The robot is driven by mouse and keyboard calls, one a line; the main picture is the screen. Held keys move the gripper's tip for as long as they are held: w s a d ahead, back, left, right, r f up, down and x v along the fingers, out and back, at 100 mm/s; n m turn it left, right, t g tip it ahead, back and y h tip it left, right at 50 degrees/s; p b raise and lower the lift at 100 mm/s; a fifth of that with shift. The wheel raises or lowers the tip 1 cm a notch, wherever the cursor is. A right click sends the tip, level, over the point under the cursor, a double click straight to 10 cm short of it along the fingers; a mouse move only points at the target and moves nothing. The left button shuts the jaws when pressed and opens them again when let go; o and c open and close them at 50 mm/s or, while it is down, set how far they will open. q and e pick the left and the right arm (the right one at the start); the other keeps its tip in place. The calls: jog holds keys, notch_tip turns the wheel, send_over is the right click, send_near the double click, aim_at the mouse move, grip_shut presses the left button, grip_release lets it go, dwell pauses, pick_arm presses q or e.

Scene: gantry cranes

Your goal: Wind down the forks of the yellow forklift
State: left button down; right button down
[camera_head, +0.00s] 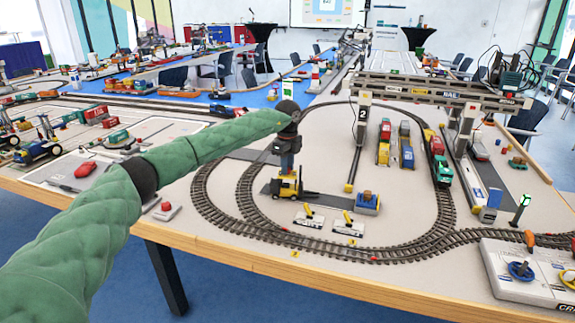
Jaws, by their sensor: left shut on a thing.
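The yellow forklift (285,188) stands on a grey strip inside the loop of toy track, with its dark forks toward the right. My left arm, in a green sleeve, reaches in from the left. My left gripper (287,167) points down right over the forklift and is shut on its top part. The fingertips and the exact part they hold are small and partly hidden. The height of the forks is hard to tell at this size. My right gripper is not in view.
Track (225,215) curves around. A gantry crane (440,92) stands behind to the right, and a control panel (525,275) at the front right.

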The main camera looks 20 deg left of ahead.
pick_arm(q)
jog(key=shift+n, duration=0.9)
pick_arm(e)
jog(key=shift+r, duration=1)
pick_arm(q)
jog(key=c, duration=1.2)
grip_release()
jog(key=shift+c, duration=0.2)
